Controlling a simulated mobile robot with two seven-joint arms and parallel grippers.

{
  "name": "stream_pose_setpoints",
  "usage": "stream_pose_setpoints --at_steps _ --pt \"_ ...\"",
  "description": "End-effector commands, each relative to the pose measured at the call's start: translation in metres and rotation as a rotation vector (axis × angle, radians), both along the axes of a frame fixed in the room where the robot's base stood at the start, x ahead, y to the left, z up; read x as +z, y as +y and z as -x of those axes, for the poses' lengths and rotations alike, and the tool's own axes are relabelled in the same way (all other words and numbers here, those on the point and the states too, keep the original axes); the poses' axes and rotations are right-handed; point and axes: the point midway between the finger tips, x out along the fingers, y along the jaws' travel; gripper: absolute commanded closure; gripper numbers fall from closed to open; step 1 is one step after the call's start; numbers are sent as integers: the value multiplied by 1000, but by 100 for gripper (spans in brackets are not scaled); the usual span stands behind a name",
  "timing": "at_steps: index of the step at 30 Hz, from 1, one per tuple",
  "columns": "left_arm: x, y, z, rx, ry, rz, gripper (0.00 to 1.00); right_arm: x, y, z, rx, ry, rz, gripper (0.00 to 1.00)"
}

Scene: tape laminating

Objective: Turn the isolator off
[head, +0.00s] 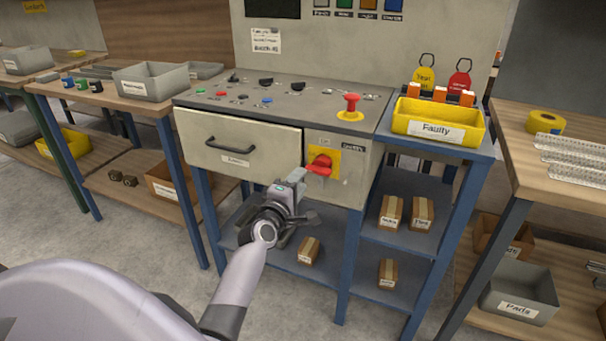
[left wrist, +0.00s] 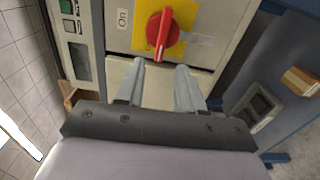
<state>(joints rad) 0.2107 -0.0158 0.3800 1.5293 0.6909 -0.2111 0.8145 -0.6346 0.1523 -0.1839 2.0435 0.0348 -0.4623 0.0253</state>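The isolator is a red rotary knob (head: 320,163) on a yellow plate (head: 332,152) on the front of the grey control bench, right of the drawer. In the left wrist view the red knob (left wrist: 162,36) is just beyond the fingertips, its handle pointing down toward the gap between them. An "On" label (left wrist: 122,18) reads sideways left of the plate there. My left gripper (head: 304,196) is open and empty, just below and left of the knob in the head view. Its two fingers (left wrist: 160,70) look apart from the knob. My right gripper is not in view.
A drawer with a black handle (head: 226,150) is left of the knob. A red emergency button (head: 351,104) stands on the bench top above. A yellow "Faulty" bin (head: 440,112) is at right. Blue shelves with small boxes (head: 391,212) are below. Open air lies before the panel.

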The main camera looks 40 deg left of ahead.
Motion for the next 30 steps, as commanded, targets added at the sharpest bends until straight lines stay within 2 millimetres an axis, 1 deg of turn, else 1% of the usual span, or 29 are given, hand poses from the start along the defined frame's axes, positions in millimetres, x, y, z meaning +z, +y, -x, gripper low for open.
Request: stream_pose_setpoints --at_steps 1,3,9,26,29,30 --pt "1 -2 7 0 2 1 63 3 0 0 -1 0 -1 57" --pt "0 -4 15 -1 2 0 63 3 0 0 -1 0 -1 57" --pt "0 -7 26 -1 0 2 63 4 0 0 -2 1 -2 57" --pt "0 -7 27 -1 1 -1 63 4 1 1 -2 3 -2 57" --pt "-1 -11 31 -13 26 -41 63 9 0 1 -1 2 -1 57" --pt "-3 -16 34 -27 50 -83 63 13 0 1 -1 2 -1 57"
